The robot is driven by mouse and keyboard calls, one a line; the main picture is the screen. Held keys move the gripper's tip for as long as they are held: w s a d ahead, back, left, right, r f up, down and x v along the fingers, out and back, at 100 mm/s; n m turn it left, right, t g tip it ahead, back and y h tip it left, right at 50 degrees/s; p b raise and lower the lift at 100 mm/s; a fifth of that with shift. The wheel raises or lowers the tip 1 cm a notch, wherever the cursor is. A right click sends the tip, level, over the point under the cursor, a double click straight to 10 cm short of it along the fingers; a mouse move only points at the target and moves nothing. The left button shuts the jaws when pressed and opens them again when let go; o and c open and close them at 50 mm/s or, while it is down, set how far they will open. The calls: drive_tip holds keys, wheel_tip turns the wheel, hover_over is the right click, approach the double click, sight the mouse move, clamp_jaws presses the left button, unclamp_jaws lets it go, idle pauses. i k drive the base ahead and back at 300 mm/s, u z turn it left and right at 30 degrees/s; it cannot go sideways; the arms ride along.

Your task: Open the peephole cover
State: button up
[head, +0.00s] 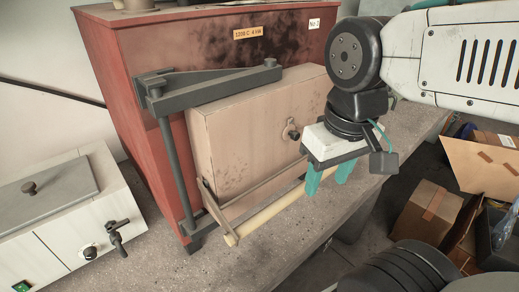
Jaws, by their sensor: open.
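A red furnace (150,60) with a soot-stained front stands on the bench. Its thick beige door (230,140) carries a small round metal peephole cover (291,130) on the right part of its face. The cover appears to lie against the door; whether any of the hole shows is too small to tell. My gripper (330,179), with two teal fingers, is open and empty. It points downward in front of the door, lower and to the right of the cover, apart from it and near the right end of the wooden handle bar (272,212).
A grey hinge arm (215,88) and upright rod (176,170) stand at the door's left. A white cabinet (70,220) is at the left. Cardboard boxes (428,210) lie at the right. The concrete bench (270,255) is clear in front of the handle.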

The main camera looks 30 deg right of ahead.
sight(290, 132)
drive_tip(key=u, duration=3.25)
drive_tip(key=i, duration=0.9)
drive_tip(key=z, duration=2.9)
